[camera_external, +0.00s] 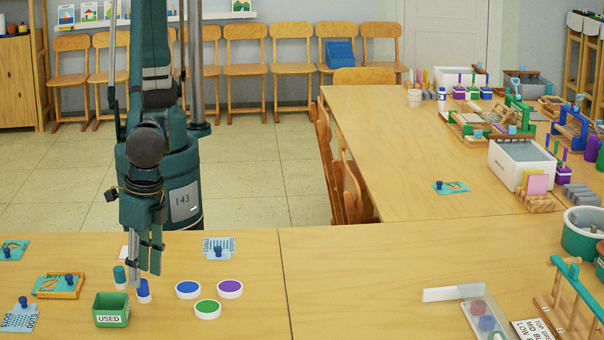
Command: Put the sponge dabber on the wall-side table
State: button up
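My gripper (150,268) points down over the near left table (240,300), its fingers close together in this view; whether they are open or shut is unclear. Just below its fingertips stands a small white piece with a blue top (143,290); I cannot tell whether they touch. A similar teal-topped piece (120,275) stands to its left. Small dark blue knobbed pieces sit on cards, one on the striped card (227,244) and one on the dots card (20,320). I cannot tell which of these is the sponge dabber. A long table (395,150) runs back towards the wall at right.
A green box marked USED (110,313) stands left of my gripper; blue, purple and green discs (208,309) lie to its right. The near right table (370,270) has a clear left part. The back table holds a white bin (510,174), racks and bottles; its near left area is mostly bare.

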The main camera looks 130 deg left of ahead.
notch_tip(320, 180, up, 7)
jog(key=w+p, duration=0.1)
jog(key=shift+a+r, duration=0.2)
dwell(0.6)
jog(key=shift+a, duration=0.1)
jog(key=a+r+m+t, duration=0.1)
jog(key=a+r, duration=0.5)
jog(key=a, duration=0.3)
jog(key=s+a+r+t+h, duration=0.1)
jog(key=a+r+t, duration=0.1)
jog(key=a+r, duration=0.55)
jog(key=a+r+m+t, duration=0.1)
jog(key=a+r, duration=0.3)
jog(key=a, duration=0.7)
jog(key=s+a+r+m+t+y, duration=0.1)
jog(key=s+a+t, duration=0.1)
jog(key=s+a, duration=0.5)
jog(key=s+a+r+m+t, duration=0.1)
jog(key=s+a, duration=0.5)
jog(key=a, duration=0.9)
jog(key=shift+s+r+m+t+y, duration=0.3)
jog(key=shift+s+r+t+y, duration=0.15)
jog(key=shift+t, duration=0.45)
